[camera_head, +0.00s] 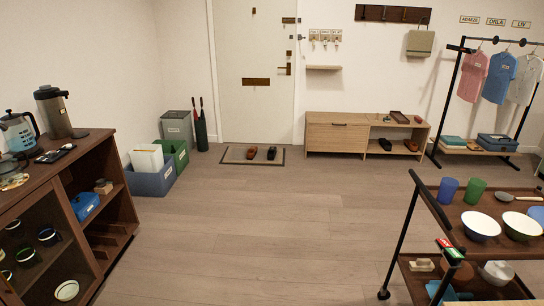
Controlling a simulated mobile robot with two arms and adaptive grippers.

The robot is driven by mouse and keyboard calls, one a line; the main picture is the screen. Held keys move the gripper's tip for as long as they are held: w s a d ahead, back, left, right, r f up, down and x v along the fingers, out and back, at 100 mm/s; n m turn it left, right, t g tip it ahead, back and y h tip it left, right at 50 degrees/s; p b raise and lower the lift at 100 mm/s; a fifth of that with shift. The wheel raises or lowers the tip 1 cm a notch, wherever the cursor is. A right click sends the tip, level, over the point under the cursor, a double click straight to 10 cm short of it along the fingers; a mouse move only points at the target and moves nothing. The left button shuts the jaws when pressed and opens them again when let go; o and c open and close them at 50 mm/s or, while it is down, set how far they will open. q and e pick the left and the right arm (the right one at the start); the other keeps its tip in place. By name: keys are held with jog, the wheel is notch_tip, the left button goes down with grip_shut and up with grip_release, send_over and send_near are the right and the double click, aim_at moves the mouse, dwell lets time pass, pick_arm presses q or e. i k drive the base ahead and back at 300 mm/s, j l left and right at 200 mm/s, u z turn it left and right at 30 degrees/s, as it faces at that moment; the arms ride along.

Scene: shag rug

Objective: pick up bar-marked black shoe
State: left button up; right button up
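A black shoe (271,153) is on the doormat (236,160) in front of the door, right of a brown shoe (251,153). Another black shoe (385,144) is on the low shelf of the wooden bench (336,138), left of a second brown shoe (411,146). All are small and far away, and I cannot make out a bar mark on either black shoe. Neither of my grippers is in view.
A dark cabinet (122,208) stands at left, with blue (152,182) and green (180,158) bins beyond it. A cart (444,212) with bowls and cups is at front right. A clothes rack (459,85) stands at far right. The middle floor is clear.

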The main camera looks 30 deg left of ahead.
aim_at(272, 151)
jog(key=i+j+u, duration=0.3)
jog(key=i, duration=0.4)
jog(key=i+l+u, duration=0.1)
jog(key=i+u, duration=0.15)
jog(key=i, duration=3.85)
